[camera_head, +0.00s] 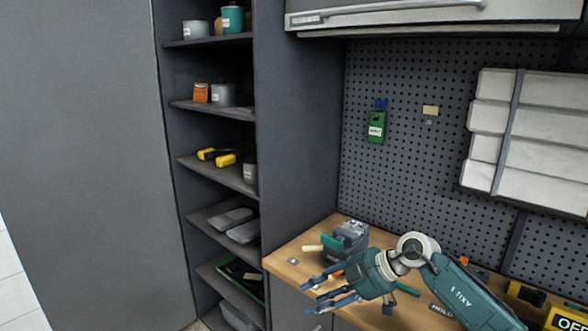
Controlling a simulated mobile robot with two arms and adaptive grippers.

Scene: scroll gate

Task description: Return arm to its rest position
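My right arm (455,290), teal and grey, comes in from the lower right and reaches left over the wooden workbench (295,250). My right gripper (309,296) hangs at the bench's front left edge with its dark blue fingers spread apart. Nothing shows between the fingers. My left gripper and arm are not in view.
A grey vise-like tool (347,240) stands on the bench just behind the gripper. A yellow case (567,318) is at the lower right. An open shelf unit (215,107) with cans and tools stands left of the bench. A pegboard (400,165) rises behind.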

